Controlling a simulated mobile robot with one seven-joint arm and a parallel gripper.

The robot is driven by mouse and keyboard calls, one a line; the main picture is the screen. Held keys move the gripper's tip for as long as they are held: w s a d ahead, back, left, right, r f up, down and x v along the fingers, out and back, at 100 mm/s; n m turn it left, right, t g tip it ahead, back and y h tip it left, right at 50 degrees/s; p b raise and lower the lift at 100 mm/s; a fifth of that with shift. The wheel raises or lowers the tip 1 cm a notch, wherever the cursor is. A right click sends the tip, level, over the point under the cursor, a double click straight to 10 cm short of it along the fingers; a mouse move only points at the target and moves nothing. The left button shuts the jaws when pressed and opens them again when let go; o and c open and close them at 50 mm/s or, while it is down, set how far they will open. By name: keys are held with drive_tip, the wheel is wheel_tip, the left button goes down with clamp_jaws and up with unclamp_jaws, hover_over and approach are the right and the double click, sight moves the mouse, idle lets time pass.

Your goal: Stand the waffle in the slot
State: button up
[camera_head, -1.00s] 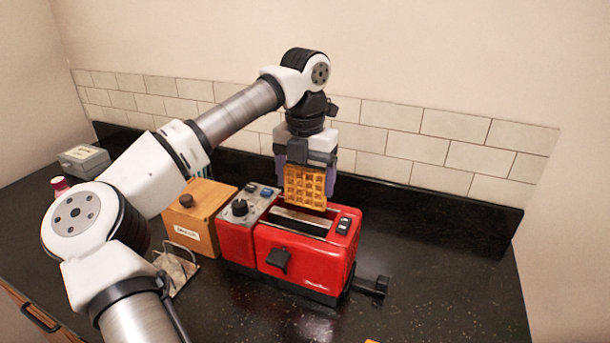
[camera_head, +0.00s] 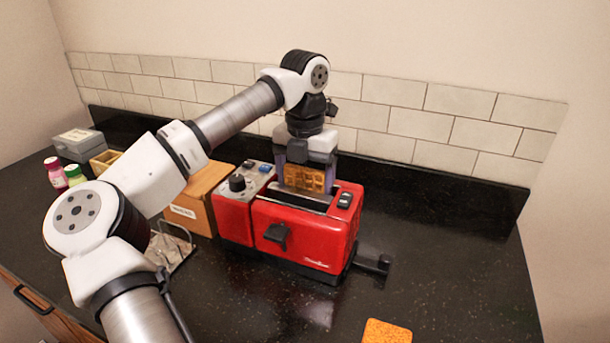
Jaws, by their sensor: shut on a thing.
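A red toaster (camera_head: 300,238) stands on the dark counter, with a long metal-edged slot (camera_head: 290,200) along its top. My gripper (camera_head: 306,184) is directly above the toaster and shut on the golden waffle (camera_head: 304,180). The waffle is upright between the purple-grey fingers. Its lower edge is at the back part of the slot opening; the view does not show clearly how far it reaches inside. The toaster's front hides anything below the top.
An orange sponge-like piece (camera_head: 387,332) lies at the front. The right counter is clear.

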idle(0.3)
drive_tip(key=o, duration=0.7)
drive_tip(key=shift+r+p, duration=3.3)
drive_tip(key=shift+r, duration=1.3)
drive_tip(key=shift+f, duration=0.1)
